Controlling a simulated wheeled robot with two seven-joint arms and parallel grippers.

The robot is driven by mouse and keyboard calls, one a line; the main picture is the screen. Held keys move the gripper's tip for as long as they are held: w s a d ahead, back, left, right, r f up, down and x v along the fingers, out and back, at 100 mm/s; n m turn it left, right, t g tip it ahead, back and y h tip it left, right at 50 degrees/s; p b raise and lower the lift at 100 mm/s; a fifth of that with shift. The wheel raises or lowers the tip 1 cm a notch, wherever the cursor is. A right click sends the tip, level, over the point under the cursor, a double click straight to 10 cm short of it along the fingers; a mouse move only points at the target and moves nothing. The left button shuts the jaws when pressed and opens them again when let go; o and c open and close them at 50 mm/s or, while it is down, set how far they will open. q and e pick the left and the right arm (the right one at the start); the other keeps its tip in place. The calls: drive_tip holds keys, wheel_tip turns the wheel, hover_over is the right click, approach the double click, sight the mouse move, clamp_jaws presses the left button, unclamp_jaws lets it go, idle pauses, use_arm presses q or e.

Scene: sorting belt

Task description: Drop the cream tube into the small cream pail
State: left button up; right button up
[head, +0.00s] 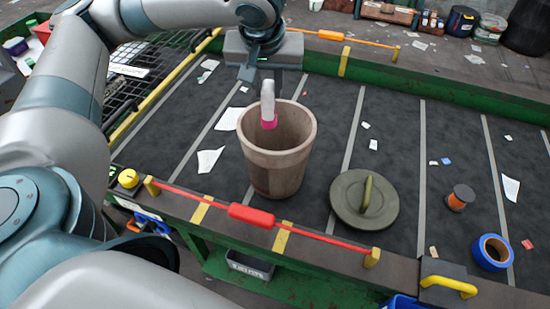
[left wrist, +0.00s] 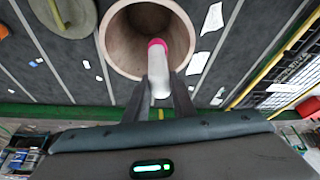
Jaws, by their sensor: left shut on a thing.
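The cream tube (head: 267,100) is pale with a pink cap and hangs cap down over the small pail (head: 275,172). The pail is open, upright and dull pinkish brown, standing on the dark belt. My left gripper (head: 267,88) is shut on the tube's upper end, above the pail's mouth. In the left wrist view the tube (left wrist: 160,70) sits between the two fingers (left wrist: 161,90), its pink cap showing against the inside of the pail (left wrist: 118,60). How far the cap is below the rim I cannot tell. My right gripper is not in view.
A round olive lid (head: 345,213) with a handle lies right of the pail. A blue tape roll (head: 491,252) and an orange-and-dark spool (head: 461,197) lie farther right. Paper scraps dot the belt (head: 400,120). A red-handled bar (head: 251,215) runs along the near edge.

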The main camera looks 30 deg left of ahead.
use_arm(q)
drive_tip(key=o, duration=1.1)
drive_tip(key=shift+o, duration=0.2)
drive_tip(key=shift+r, duration=0.15)
drive_tip(key=b+v, duration=0.1)
drive_tip(key=v, duration=1.6)
drive_tip(key=shift+s+b, duration=0.2)
drive_tip(key=shift+b, duration=0.1)
